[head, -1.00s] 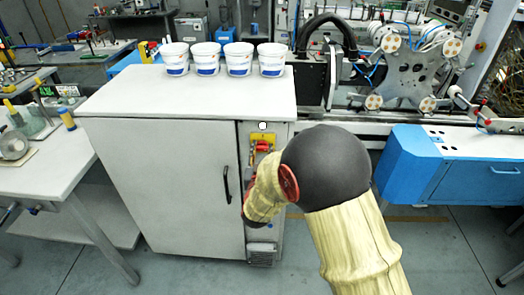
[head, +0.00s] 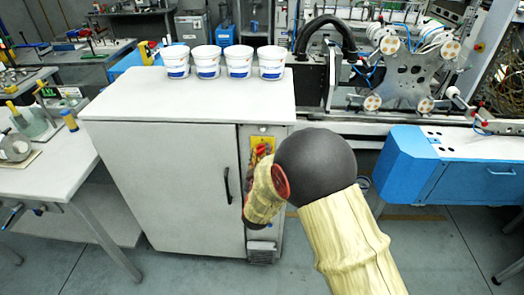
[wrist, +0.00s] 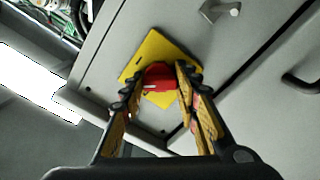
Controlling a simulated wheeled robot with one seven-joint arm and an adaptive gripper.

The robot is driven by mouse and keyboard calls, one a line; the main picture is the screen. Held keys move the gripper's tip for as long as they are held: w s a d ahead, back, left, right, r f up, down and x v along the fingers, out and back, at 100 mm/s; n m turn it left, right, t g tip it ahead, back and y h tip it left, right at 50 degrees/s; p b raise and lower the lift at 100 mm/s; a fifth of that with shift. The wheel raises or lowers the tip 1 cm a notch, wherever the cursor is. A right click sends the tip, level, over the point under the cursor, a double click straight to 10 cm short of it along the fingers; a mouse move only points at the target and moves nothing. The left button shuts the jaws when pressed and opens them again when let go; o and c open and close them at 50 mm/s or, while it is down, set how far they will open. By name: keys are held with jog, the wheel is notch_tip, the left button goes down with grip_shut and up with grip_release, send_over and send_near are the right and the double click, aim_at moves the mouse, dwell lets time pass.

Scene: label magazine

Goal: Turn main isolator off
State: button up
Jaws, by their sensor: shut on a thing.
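The main isolator shows in the wrist view as a red rotary knob (wrist: 158,74) on a yellow plate (wrist: 152,48). A small white mark shows on the knob. My gripper (wrist: 161,80) is shut on the knob, with one finger on each side of it. In the head view the yellow plate (head: 262,140) sits high on the narrow right front of the grey-white cabinet (head: 165,180). There my own forearm and wrist cover most of the knob and fingers.
White tubs (head: 239,62) stand in a row on the cabinet top. A black door handle (head: 227,185) is left of my wrist. A blue machine housing (head: 410,165) stands to the right. A workbench (head: 50,165) is at the left. Grey floor is open in front.

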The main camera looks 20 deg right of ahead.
jog(key=shift+n+p, duration=2.35)
jog(key=shift+n, duration=2.65)
jog(key=o, duration=1.2)
jog(key=shift+c, duration=0.2)
jog(key=v, duration=1.2)
